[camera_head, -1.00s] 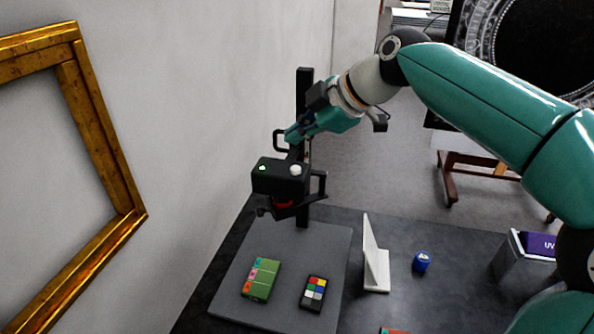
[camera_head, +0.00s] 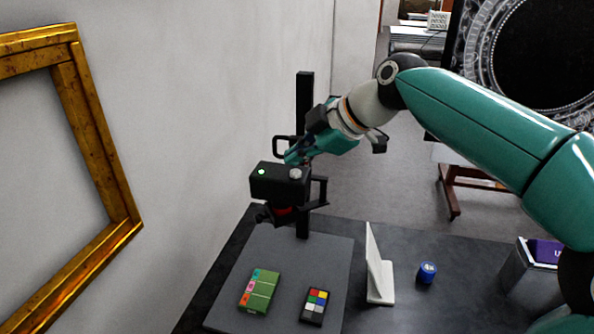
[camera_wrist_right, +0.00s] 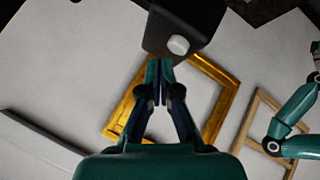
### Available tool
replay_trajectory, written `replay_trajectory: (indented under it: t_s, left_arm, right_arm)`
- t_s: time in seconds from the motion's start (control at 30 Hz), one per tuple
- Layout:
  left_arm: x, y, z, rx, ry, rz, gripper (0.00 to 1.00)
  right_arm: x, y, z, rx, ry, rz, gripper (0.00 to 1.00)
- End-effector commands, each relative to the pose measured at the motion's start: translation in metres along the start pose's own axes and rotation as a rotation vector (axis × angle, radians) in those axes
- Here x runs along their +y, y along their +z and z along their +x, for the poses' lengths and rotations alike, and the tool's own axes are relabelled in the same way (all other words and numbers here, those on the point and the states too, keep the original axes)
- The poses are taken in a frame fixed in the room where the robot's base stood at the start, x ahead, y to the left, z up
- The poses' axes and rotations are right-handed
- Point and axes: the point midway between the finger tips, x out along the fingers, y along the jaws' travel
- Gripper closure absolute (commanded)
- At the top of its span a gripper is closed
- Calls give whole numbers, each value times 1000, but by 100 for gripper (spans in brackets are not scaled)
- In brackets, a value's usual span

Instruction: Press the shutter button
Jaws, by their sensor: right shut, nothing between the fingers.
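A black camera (camera_head: 280,186) is mounted on a dark upright post (camera_head: 304,100) above a grey base board (camera_head: 240,300). On its top are a pale round shutter button (camera_head: 296,173) and a small green light (camera_head: 262,172). My right gripper (camera_head: 294,158) is shut and empty, just behind and above the button in the head view. In the right wrist view, the closed fingertips (camera_wrist_right: 159,68) point at the black camera body (camera_wrist_right: 178,22), with the white button (camera_wrist_right: 178,44) just beyond them and to the right. Contact with the button cannot be told. My left gripper is not visible.
A green card (camera_head: 259,292) and a colour checker (camera_head: 314,306) lie on the base board. A white upright panel (camera_head: 378,268), a blue jar (camera_head: 427,272) and a bin (camera_head: 525,283) stand to the right. A gilt frame (camera_head: 120,180) is on the left wall.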

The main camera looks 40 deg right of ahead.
Motion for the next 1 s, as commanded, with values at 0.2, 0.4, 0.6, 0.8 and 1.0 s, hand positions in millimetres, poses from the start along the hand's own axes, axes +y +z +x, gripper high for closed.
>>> replay_trajectory:
  t_s: [0.2,0.4,0.6,0.8,1.0]
  left_arm:
    - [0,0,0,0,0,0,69]
    - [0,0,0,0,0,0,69]
    - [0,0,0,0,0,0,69]
    - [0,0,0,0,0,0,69]
    - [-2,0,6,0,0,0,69]
  right_arm:
    - [0,0,0,0,0,0,100]
    - [0,0,0,0,0,0,100]
    - [0,0,0,0,0,0,100]
    - [0,0,0,0,0,0,100]
    - [-3,3,3,0,0,0,100]
